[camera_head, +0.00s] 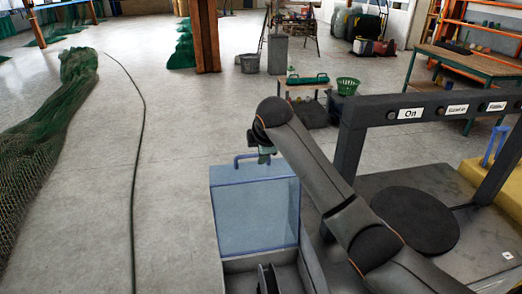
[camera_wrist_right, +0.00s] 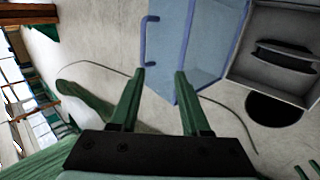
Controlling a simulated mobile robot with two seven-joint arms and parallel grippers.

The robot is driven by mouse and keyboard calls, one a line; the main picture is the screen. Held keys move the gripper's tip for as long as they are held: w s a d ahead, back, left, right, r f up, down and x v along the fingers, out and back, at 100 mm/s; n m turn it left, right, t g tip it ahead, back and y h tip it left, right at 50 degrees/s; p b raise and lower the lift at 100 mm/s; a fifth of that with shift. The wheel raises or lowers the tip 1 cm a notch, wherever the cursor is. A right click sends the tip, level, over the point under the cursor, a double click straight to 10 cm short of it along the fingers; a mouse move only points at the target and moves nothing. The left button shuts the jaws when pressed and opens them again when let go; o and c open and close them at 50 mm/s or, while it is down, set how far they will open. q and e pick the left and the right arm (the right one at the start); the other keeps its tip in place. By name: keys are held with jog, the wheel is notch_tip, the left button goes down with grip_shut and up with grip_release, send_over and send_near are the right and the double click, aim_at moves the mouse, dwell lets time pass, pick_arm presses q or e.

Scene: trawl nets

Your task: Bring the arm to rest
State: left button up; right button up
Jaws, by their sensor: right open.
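My right arm (camera_head: 325,170) reaches in from the lower right of the head view. Its gripper (camera_head: 266,157), mostly hidden by the arm, shows close to the blue handle on the raised lid. In the right wrist view the gripper (camera_wrist_right: 160,76) has two green fingers spread apart with nothing between them. The handle (camera_wrist_right: 146,40) lies beyond the fingertips there, not between them. The see-through blue lid (camera_head: 255,218) stands upright, open, at the back of a grey box (camera_head: 240,265).
A dark frame with labelled buttons (camera_head: 430,110) stands at the right, by a black round disc (camera_head: 415,220). A green net (camera_head: 40,130) and a dark cable (camera_head: 135,150) lie on the left floor. A low bench (camera_head: 305,88) stands farther back. The floor between is clear.

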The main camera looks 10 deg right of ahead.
jog(key=shift+s+r, duration=0.2)
jog(key=s+f+m+y, duration=0.1)
jog(key=s+f+m, duration=0.35)
jog(key=f, duration=0.75)
jog(key=s+f+m+y, duration=0.1)
jog(key=s+f+m, duration=0.1)
jog(key=s+f, duration=0.85)
jog(key=s+d+f+m, duration=0.1)
jog(key=s+f+m, duration=0.2)
jog(key=s, duration=0.4)
jog(key=s+d+f+m+t, duration=0.1)
jog(key=s+d+f+m, duration=0.1)
jog(key=s, duration=0.6)
jog(key=s+d+f+m, duration=0.2)
jog(key=s+f+m, duration=0.2)
jog(key=s+f, duration=0.2)
jog(key=shift+s+f+t, duration=0.15)
jog(key=shift+s+t, duration=0.25)
jog(key=shift+s, duration=0.35)
